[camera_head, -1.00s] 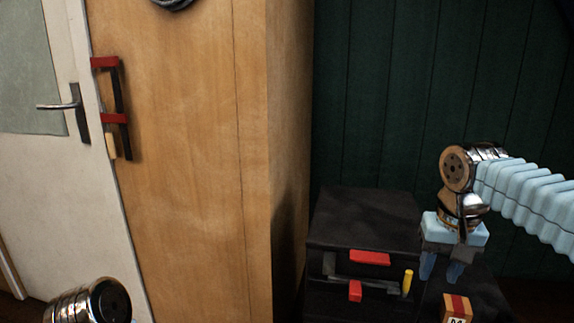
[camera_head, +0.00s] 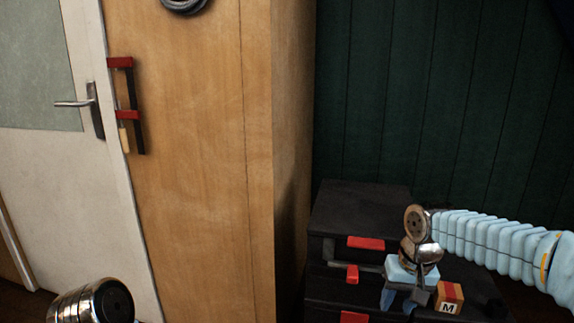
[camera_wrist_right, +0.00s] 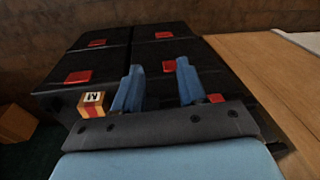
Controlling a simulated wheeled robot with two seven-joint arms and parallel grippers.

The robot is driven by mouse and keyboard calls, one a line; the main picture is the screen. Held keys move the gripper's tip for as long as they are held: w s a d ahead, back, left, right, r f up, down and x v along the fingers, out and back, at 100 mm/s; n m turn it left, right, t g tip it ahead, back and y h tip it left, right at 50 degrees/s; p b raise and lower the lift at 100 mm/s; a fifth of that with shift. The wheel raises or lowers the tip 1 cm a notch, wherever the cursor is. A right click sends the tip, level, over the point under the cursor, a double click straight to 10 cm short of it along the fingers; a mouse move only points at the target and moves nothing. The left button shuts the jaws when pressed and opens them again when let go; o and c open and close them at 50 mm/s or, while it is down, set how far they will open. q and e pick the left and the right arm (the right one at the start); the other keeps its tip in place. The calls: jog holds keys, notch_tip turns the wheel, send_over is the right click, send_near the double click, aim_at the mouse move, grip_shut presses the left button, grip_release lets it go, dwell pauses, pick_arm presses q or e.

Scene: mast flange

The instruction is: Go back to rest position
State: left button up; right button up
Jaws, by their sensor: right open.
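My right gripper (camera_head: 404,300) hangs down with its blue fingers apart, in front of the black cases at lower right. In the right wrist view, its two blue fingers (camera_wrist_right: 158,78) are spread with nothing between them. My left gripper is out of view; only a chrome part of my left arm shows at the lower left of the head view.
Black cases (camera_head: 360,205) with red latches stand beside a tall wooden cabinet (camera_head: 200,160). A small orange box marked M (camera_head: 448,297) sits right of my right gripper; it also shows in the wrist view (camera_wrist_right: 95,116). A white door (camera_head: 60,200) is at left.

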jog(key=s+a+f+y, duration=0.1)
jog(key=a+f, duration=0.3)
jog(key=f, duration=0.7)
jog(key=s+a+f+y, duration=0.1)
jog(key=a+f, duration=0.3)
jog(key=f, duration=0.6)
jog(key=s+a+f+y, duration=0.1)
jog(key=s+a+f, duration=0.3)
jog(key=s+f, duration=1.2)
jog(key=shift+a+f+g, duration=0.2)
jog(key=shift+f+g, duration=0.1)
jog(key=shift+f, duration=0.1)
jog(key=shift+s, duration=0.1)
